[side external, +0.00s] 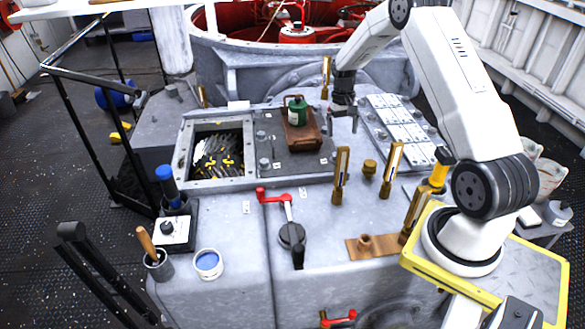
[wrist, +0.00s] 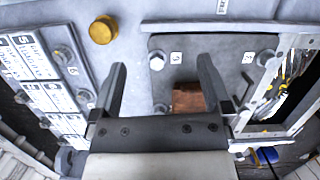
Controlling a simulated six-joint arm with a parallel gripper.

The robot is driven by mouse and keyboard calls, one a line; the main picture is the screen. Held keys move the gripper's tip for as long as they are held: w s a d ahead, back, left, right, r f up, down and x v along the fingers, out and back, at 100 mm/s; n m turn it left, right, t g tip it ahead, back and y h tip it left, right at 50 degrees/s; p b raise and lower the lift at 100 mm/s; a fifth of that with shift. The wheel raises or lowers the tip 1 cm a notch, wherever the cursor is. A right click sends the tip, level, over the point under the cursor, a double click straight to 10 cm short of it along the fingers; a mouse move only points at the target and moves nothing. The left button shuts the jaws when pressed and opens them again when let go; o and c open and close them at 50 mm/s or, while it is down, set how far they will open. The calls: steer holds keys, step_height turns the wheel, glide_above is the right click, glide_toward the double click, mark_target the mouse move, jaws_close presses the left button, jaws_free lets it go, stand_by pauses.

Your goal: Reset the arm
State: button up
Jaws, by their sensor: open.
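My gripper (side external: 343,112) is open and empty in the side external view, held above the grey deck a little right of a brown wooden block. In the wrist view the two dark fingers of my gripper (wrist: 162,80) stand wide apart with nothing between them. Beyond them lies a dark plate (wrist: 215,58) with bolts and number labels. Part of the brown block (wrist: 187,98) shows between the fingers, partly hidden by the right finger.
A green canister (side external: 297,110) stands on the brown block (side external: 300,137). An open hatch (side external: 184,160) lies to its left. Brass posts (side external: 341,172) rise at the front right. A red-handled lever (side external: 275,196), a blue-topped item (side external: 166,180) and a white cup (side external: 208,265) are nearer the front.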

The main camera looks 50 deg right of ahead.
steer(key=s+a+r+n+t+h, duration=0.15)
steer(key=a+r, duration=0.25)
steer(key=a, duration=0.5)
steer(key=a+r+n+t, duration=0.1)
steer(key=a+r+n, duration=0.2)
steer(key=a, duration=0.5)
steer(key=s+a+r+n+t, duration=0.2)
steer(key=s+a+n, duration=0.1)
steer(key=s+a, duration=0.6)
steer(key=a, duration=0.3)
steer(key=shift+s+a+r, duration=0.2)
steer(key=shift+s+r, duration=0.15)
steer(key=shift+n, duration=0.25)
